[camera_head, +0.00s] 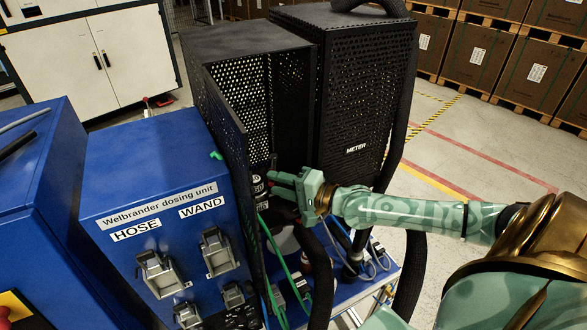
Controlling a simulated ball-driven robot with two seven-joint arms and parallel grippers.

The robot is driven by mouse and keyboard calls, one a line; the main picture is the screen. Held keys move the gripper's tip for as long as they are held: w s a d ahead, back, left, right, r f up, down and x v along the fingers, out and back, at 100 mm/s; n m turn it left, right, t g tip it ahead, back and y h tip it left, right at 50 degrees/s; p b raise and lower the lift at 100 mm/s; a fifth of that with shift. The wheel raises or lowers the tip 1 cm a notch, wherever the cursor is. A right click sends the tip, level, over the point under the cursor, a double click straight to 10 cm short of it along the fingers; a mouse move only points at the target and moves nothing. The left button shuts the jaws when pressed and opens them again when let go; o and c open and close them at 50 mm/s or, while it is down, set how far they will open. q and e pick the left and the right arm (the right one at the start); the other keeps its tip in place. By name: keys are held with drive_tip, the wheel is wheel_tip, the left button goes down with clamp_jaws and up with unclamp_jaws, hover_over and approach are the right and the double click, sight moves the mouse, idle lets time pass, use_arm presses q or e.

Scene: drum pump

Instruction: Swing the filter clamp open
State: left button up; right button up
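My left gripper is not in view.
The blue Welbrander dosing unit (160,178) stands left, with metal HOSE and WAND holders (217,252). The cabinet's perforated door (228,125) stands open beside the gripper. Green and black hoses hang below. The METER cabinet (362,90) is behind. Floor at right is clear.

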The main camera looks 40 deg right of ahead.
drive_tip(key=p+v, duration=0.3)
drive_tip(key=v, duration=1.3)
